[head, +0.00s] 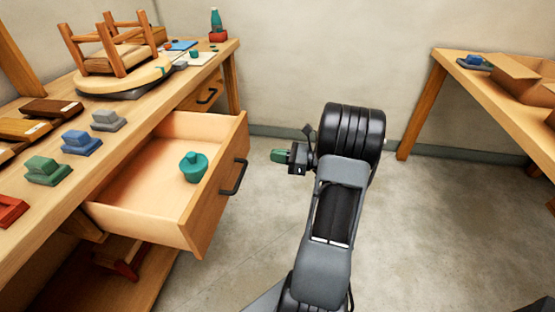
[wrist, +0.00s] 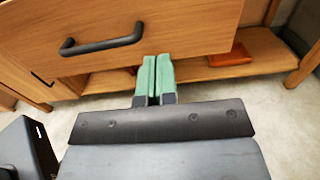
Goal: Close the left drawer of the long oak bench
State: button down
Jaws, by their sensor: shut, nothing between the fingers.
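The long oak bench (head: 150,95) runs along the left of the head view. Its left drawer (head: 217,198) stands pulled far out, with a dark bar handle (head: 234,177) on its front. A teal lidded jar (head: 194,167) sits inside the drawer. My gripper (head: 278,156), with green fingertips, is to the right of the drawer front, apart from it in the head view. In the wrist view the shut green fingers (wrist: 154,78) point toward the lower part of the drawer front (wrist: 190,30), right of the handle (wrist: 102,40). Nothing is between the fingers.
A second drawer (head: 205,93) farther along the bench looks shut. An upturned stool (head: 112,50), planes and colored blocks (head: 80,143) lie on the bench top. Another table (head: 485,90) with a cardboard box (head: 505,72) stands at right. The floor (head: 430,220) between is clear.

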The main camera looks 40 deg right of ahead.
aim_at(238, 151)
jog(key=b+x, duration=0.2)
jog(key=x, duration=0.8)
jog(key=shift+w+a, duration=0.15)
jog(key=shift+a, duration=0.05)
